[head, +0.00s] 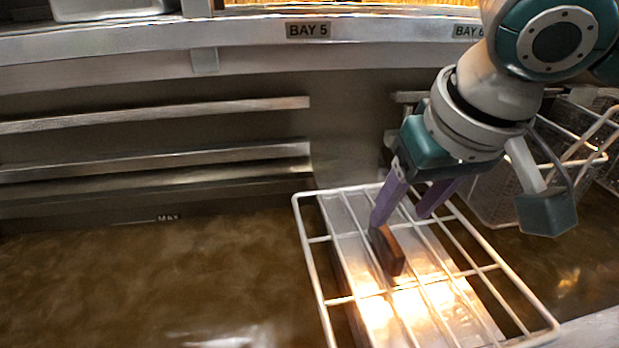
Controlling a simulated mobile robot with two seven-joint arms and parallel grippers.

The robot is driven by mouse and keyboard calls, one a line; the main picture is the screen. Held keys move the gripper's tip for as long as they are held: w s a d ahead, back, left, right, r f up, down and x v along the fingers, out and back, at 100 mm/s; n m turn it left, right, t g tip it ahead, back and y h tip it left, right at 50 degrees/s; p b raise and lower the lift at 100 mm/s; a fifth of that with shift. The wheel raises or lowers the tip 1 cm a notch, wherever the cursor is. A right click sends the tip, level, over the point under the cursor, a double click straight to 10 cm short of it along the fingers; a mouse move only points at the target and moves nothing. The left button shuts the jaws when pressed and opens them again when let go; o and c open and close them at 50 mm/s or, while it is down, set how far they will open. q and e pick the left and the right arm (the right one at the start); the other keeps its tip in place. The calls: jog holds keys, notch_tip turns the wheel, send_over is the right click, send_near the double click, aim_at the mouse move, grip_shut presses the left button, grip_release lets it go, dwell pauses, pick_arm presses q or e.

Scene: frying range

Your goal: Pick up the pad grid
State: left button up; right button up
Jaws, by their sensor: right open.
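The pad grid is a white wire rack (333,300) with crossing bars, lying above a shiny pale metal plate (350,265) at the centre right. A small brown block (388,251) stands upright on the grid near its middle. My right gripper (405,220) reaches down from the upper right, its two purple fingers apart over the back part of the grid. The lower finger tip is at the brown block's top; I cannot tell whether they touch. No part of the grid is seen held. My left gripper is not in view.
Brown murky oil (140,275) fills the vat to the left, with a MAX mark on its back wall. Wire baskets (490,190) stand at the right behind my arm. Metal rails (150,116) run along the back wall below the BAY 5 label (308,30).

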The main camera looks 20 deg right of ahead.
aim_at(388, 234)
jog(key=shift+w+d+f, duration=0.25)
jog(key=shift+d+f, duration=0.05)
jog(key=shift+d, duration=0.05)
jog(key=x, duration=0.4)
jog(key=shift+b, duration=0.35)
jog(key=x, duration=0.5)
jog(key=shift+d+f+b, duration=0.1)
jog(key=shift+d+b, duration=0.1)
jog(key=shift+b, duration=0.2)
jog(key=shift+c, duration=0.2)
jog(key=c, duration=0.3)
grip_shut()
